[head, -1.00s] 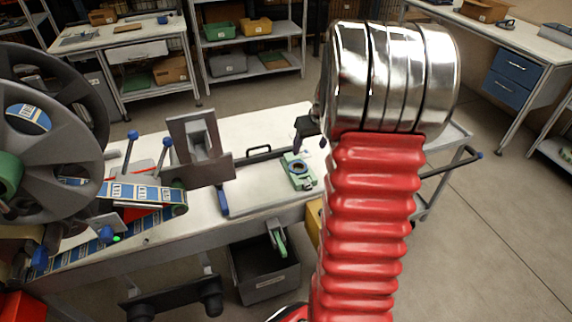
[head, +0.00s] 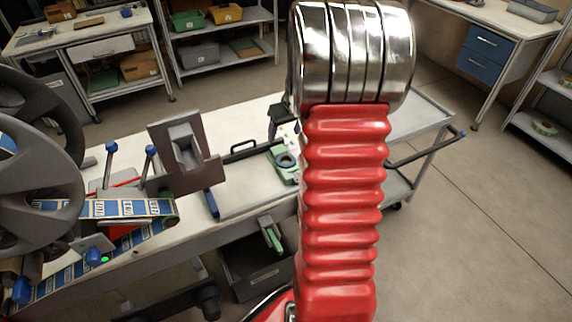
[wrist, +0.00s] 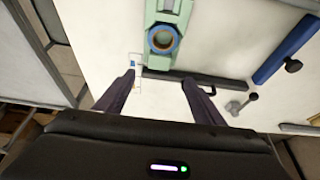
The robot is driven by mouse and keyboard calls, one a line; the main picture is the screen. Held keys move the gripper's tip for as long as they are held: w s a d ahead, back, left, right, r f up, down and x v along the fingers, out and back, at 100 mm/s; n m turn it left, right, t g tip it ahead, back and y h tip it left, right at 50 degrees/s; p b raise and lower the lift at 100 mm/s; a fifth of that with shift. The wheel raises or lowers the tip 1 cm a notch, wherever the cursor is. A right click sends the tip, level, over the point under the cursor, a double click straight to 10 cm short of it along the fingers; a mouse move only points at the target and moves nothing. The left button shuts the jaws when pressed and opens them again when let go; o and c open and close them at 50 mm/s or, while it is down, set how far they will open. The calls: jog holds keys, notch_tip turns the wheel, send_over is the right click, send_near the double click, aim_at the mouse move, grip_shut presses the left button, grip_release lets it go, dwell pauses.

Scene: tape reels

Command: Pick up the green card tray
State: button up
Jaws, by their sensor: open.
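A mint-green flat piece (head: 282,160) lies on the white bench top, partly hidden behind my arm, with a dark blue ring on it. It also shows in the wrist view (wrist: 167,15), just beyond my fingertips, with the blue-rimmed ring near its closer end. I cannot tell for certain whether it is the green card tray. My gripper (wrist: 159,78) is open and empty above the bench. A dark bar (wrist: 210,80) crosses the bench below the fingertips. In the head view my gripper is mostly hidden behind the arm.
A reel machine with blue levers (head: 111,147) stands at the left of the bench. A dark bin (head: 256,275) is below. A green bin (head: 188,20) sits on a back shelf.

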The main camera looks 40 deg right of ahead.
send_over(279, 149)
jog(key=s+a, duration=0.1)
jog(key=s, duration=0.2)
notch_tip(279, 149, down, 6)
jog(key=shift+w+f, duration=0.15)
jog(key=shift+f, duration=0.05)
jog(key=shift+w+x, duration=0.1)
jog(key=shift+x, duration=1.2)
jog(key=shift+w+x, duration=0.15)
jog(key=shift+x, duration=1.15)
jog(key=shift+d+r, duration=0.1)
jog(key=shift+c, duration=0.7)
jog(key=c, duration=1.1)
jog(key=shift+r, duration=0.1)
jog(key=shift+c, duration=0.2)
notch_tip(279, 149, up, 10)
